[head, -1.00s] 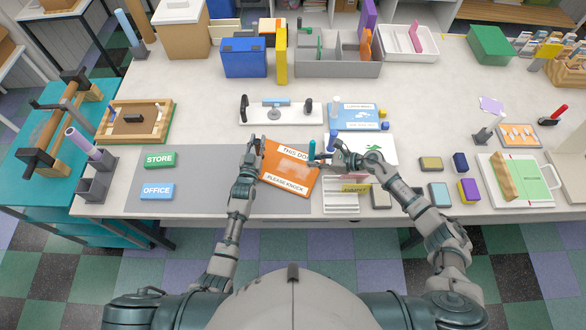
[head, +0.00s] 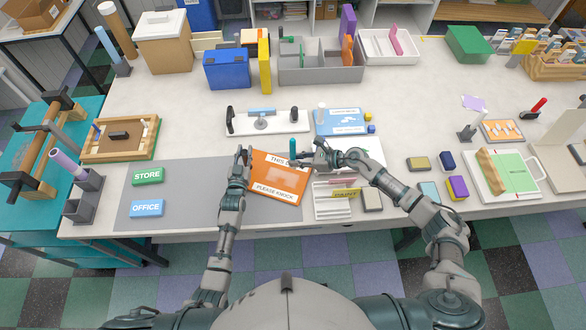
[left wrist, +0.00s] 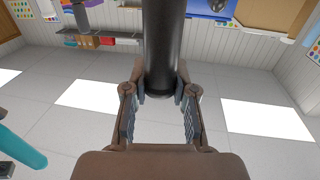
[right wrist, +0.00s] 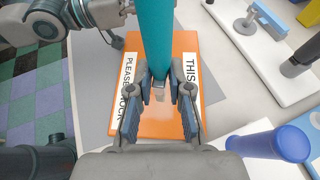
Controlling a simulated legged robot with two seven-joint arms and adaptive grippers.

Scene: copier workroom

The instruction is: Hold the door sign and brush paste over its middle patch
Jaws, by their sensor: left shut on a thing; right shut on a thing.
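The orange door sign (head: 278,180) lies on the grey mat with white text strips, one reading "PLEASE KNOCK". A paler patch (head: 283,176) shows in its middle. My left gripper (head: 243,156) is at the sign's left edge. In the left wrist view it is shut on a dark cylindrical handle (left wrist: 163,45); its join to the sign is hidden. My right gripper (head: 300,160) is shut on the teal brush handle (head: 293,148), above the sign's upper right part. The right wrist view shows the teal handle (right wrist: 155,35) over the sign; the bristles are hidden.
A blue cylinder (right wrist: 270,142) stands close to my right gripper. A white slotted rack (head: 330,205) sits right of the sign. A white board with a handle and posts (head: 290,123) lies behind it. STORE (head: 148,176) and OFFICE (head: 146,208) blocks lie left on the mat.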

